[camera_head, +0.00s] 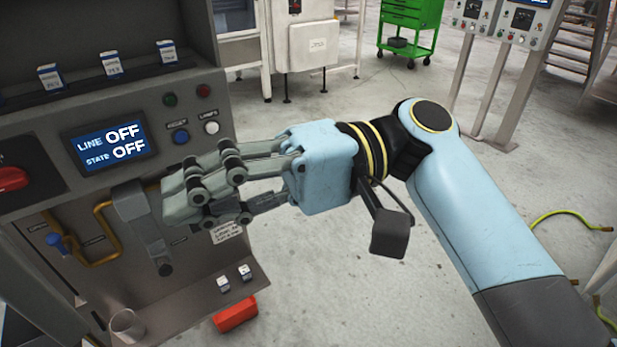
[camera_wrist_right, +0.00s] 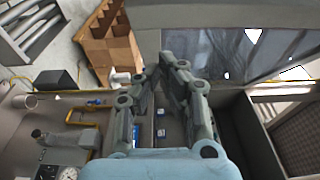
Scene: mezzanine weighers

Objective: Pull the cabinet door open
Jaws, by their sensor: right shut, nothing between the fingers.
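No cabinet door can be told apart for certain in either view. The grey machine cabinet (camera_head: 250,285) stands at the left of the head view, with a grey lever-like handle (camera_head: 138,222) on its front. My right gripper (camera_head: 175,197) is shut and empty just to the right of that handle and partly in front of the cabinet front. Whether it touches the handle cannot be told. In the wrist view, the fingers of my right gripper (camera_wrist_right: 164,62) come together with nothing between them. My left gripper is in neither view.
A display (camera_head: 110,142) reads LINE OFF, STATE OFF. A yellow pipe (camera_head: 100,240) runs beside the handle. A red box (camera_head: 235,314) lies low by the cabinet. A green cart (camera_head: 411,18) stands far back. Open floor lies right of the cabinet; a hose (camera_head: 565,215) lies there.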

